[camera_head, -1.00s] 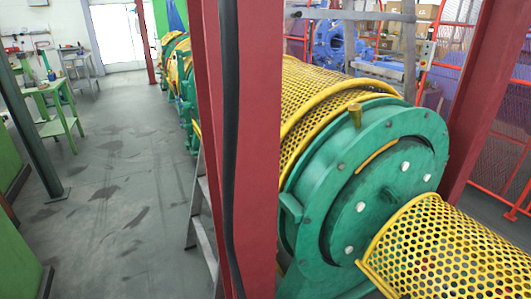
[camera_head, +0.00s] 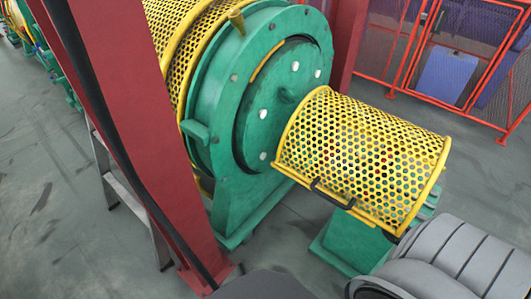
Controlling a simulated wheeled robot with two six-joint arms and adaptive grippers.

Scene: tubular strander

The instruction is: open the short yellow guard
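The short yellow guard (camera_head: 362,158) is a perforated half-cylinder in the head view, right of centre. It sits lowered over the machine's end section, beside the round green housing (camera_head: 225,105). A dark handle (camera_head: 332,193) is on its lower front edge. Some parts show dimly through its holes. Neither of my grippers can be made out in the view. A grey, ribbed part of my own body fills the lower right corner, and a dark part of mine shows at the bottom edge.
A red post (camera_head: 125,140) stands left of the green housing, with a metal ladder (camera_head: 125,190) behind it. A longer yellow mesh guard (camera_head: 180,40) lies beyond the housing. Red mesh fencing (camera_head: 440,65) runs along the back right. Grey floor is clear at left.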

